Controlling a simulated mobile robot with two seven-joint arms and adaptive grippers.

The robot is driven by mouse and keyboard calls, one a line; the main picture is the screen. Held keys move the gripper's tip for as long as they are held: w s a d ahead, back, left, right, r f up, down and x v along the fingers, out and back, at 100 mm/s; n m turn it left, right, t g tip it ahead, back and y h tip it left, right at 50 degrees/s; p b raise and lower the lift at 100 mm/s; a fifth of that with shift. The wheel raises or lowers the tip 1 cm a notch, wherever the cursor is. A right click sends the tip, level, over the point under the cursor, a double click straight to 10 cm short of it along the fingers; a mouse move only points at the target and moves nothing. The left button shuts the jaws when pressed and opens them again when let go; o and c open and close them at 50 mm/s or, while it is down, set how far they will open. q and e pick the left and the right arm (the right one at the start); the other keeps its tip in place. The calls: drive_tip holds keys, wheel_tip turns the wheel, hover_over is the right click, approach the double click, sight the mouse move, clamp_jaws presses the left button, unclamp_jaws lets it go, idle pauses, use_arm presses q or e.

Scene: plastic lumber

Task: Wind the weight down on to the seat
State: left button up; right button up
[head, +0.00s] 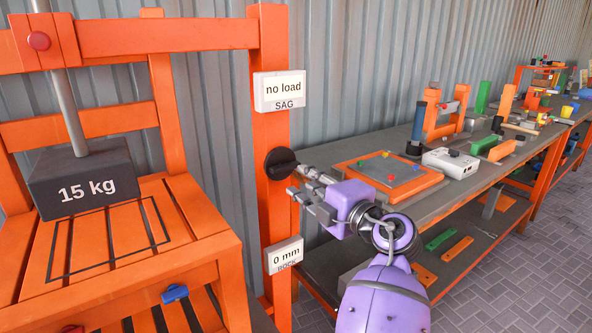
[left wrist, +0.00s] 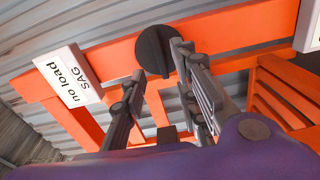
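A dark block marked "15 kg" (head: 85,180) hangs on a grey rod (head: 68,110) over the slatted orange seat (head: 190,225). A black outline marks the seat; the gap below the block is hard to judge. A round black knob (head: 280,163) sits on the orange post (head: 272,215). Signs read "no load SAG" (head: 279,90) and "0 mm ROCK" (head: 285,256). My left gripper (head: 298,183) is at the knob, fingers apart and nothing clearly held between them. In the left wrist view its fingertips (left wrist: 160,62) are spread at the lower edge of the knob (left wrist: 153,50). My right gripper is out of view.
A red button (head: 38,41) is on the frame's top bar. A blue clip (head: 175,293) is on the seat's front edge. To the right, a long workbench (head: 435,200) carries an orange-framed board (head: 390,178), a white box (head: 450,163) and several tools. The paved floor is clear at right.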

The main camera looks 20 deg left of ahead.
sight(288, 169)
use_arm(q)
drive_tip(key=shift+n, duration=0.3)
drive_tip(key=p+x, duration=0.1)
drive_tip(key=x, duration=0.6)
drive_tip(key=shift+w+a+p, duration=0.25)
drive_tip(key=shift+p, duration=0.05)
drive_tip(key=shift+c, duration=0.5)
clamp_jaws()
